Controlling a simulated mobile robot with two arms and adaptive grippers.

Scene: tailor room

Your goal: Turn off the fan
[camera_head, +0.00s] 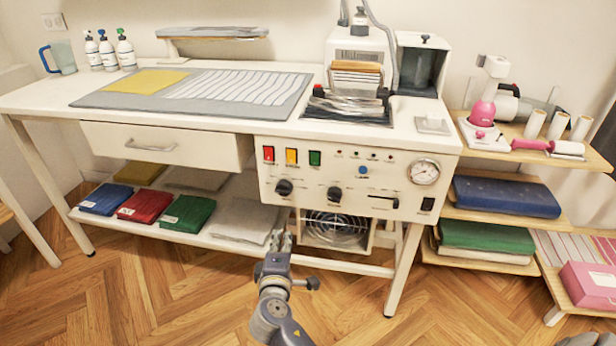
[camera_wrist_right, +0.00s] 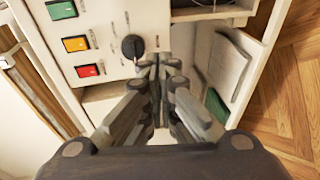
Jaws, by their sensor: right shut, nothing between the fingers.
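A round fan (camera_head: 338,229) behind a wire guard sits in the open bay under the white control panel (camera_head: 318,182). The panel carries a red switch (camera_head: 268,153), a yellow switch (camera_head: 291,156), a green switch (camera_head: 315,158) and a left black knob (camera_head: 284,187). My right gripper (camera_head: 281,236) is shut and empty, below the left knob and left of the fan. In the right wrist view, the right gripper's fingertips (camera_wrist_right: 160,64) are close beside a black knob (camera_wrist_right: 132,46); I cannot tell if they touch it. My left gripper is not in view.
A second knob (camera_head: 334,194), a black slider (camera_head: 382,201) and a round gauge (camera_head: 424,171) are also on the panel. The drawer (camera_head: 163,146) is left of it. Folded cloths lie on the lower shelf (camera_head: 246,245). The wooden floor in front is clear.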

